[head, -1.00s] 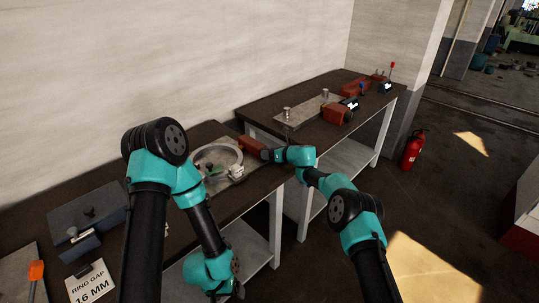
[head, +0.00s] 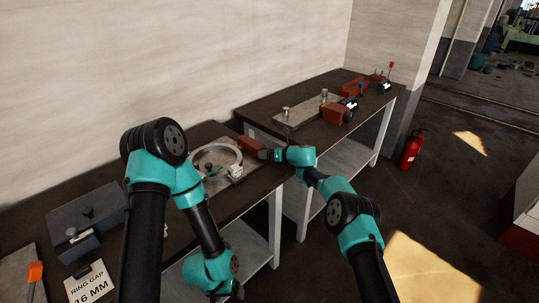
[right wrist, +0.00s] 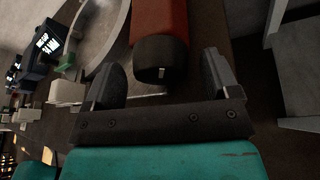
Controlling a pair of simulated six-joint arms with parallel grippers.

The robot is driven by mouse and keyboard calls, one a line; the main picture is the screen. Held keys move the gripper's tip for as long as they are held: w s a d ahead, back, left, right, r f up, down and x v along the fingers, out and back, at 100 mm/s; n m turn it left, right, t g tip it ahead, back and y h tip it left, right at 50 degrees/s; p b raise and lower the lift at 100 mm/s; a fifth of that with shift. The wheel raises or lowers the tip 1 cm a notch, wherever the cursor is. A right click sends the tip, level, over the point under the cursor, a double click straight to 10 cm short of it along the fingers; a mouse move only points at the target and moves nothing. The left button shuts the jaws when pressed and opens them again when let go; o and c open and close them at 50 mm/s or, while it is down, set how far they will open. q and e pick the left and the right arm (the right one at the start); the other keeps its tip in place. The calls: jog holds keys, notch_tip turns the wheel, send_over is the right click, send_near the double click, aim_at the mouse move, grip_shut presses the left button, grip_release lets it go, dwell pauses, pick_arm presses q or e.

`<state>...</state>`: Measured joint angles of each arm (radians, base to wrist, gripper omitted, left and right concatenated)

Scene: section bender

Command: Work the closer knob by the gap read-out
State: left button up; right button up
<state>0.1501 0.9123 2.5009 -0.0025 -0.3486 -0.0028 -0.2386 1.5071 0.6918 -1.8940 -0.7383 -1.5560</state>
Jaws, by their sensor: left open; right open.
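The closer is a red-orange body (head: 251,144) beside the pale metal ring (head: 236,156) on the near bench. Its dark round knob (right wrist: 161,60) has a small white mark and sits between the fingers of my right gripper (right wrist: 162,82), with gaps showing on both sides. In the head view my right gripper (head: 265,154) hides the knob. The small lit gap read-out (right wrist: 45,44) shows sideways in the right wrist view, its figures too small to read surely. A card (head: 90,283) reads RING GAP 16 MM. My left gripper (head: 238,291) is low beside the bench front, mostly hidden.
A blue-grey block (head: 88,216) and an orange-handled tool (head: 36,272) are on the bench at left. A second bench behind holds a plate (head: 305,108) and several red units (head: 336,114). A red fire extinguisher (head: 411,150) stands on the floor at right.

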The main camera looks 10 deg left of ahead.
jog(key=shift+d, duration=0.1)
jog(key=v, duration=1.7)
pick_arm(q)
jog(key=shift+w, duration=0.1)
pick_arm(e)
jog(key=shift+d, duration=0.2)
